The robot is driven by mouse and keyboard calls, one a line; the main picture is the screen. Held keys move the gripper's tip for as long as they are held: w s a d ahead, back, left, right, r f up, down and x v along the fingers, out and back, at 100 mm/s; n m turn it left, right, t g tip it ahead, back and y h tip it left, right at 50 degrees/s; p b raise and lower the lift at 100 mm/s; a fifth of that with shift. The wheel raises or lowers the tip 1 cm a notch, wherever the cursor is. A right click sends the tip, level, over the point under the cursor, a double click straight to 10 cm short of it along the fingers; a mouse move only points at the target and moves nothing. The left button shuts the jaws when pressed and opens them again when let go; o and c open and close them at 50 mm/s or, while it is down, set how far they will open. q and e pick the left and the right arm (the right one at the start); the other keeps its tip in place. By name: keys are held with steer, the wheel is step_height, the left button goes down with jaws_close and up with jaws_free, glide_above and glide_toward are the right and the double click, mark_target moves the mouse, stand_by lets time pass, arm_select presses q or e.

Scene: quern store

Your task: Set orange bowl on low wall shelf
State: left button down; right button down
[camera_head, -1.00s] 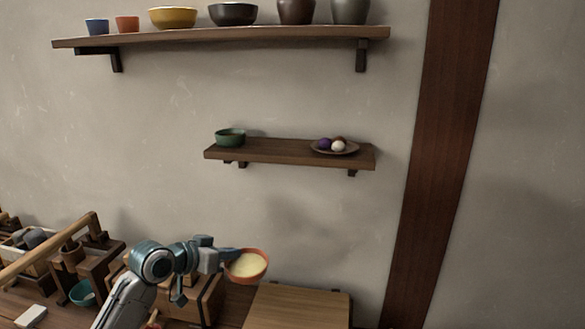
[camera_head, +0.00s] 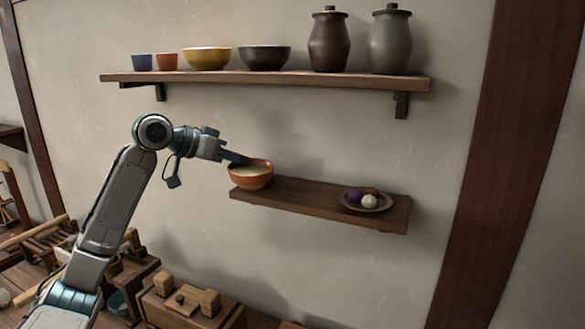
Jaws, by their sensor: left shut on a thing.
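The orange bowl (camera_head: 250,180) holds something pale and shows at the left end of the low wall shelf (camera_head: 310,200). My left gripper (camera_head: 238,158) is shut on the bowl's rim from the left. The bowl overlaps the shelf's left end in the picture; I cannot tell whether it touches the shelf or hangs in front of it. The green bowl seen earlier at that end is hidden now, behind the orange bowl. A plate (camera_head: 366,203) with small round things, one white and one purple, stands at the shelf's right end. My right gripper is not in view.
An upper shelf (camera_head: 270,82) with bowls, cups and lidded jars (camera_head: 390,40) runs above. The middle of the low shelf is bare. A dark post (camera_head: 505,140) stands at the right. Wooden boxes (camera_head: 185,300) and tools crowd the surface below.

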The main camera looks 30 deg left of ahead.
arm_select(q)
steer(key=w+d+p, duration=0.2)
steer(key=w, duration=0.1)
steer(key=w+d+p, duration=0.2)
steer(key=w, duration=0.1)
steer(key=w+d+p, duration=0.2)
steer(key=w+d, duration=0.1)
steer(key=w, duration=0.1)
steer(key=shift+f, duration=0.3)
steer(key=shift+w+d+f, duration=0.15)
steer(key=shift+w+d, duration=0.1)
steer(key=shift+w+d+f+p, duration=0.1)
steer(key=shift+w+f+p, duration=0.05)
steer(key=shift+p, duration=0.2)
step_height(320, 180, down, 2)
steer(key=shift+f+p, duration=0.25)
steer(key=shift+p, duration=0.85)
steer(key=shift+f, duration=0.45)
steer(key=c, duration=1.6)
jaws_free()
steer(key=shift+o, duration=0.2)
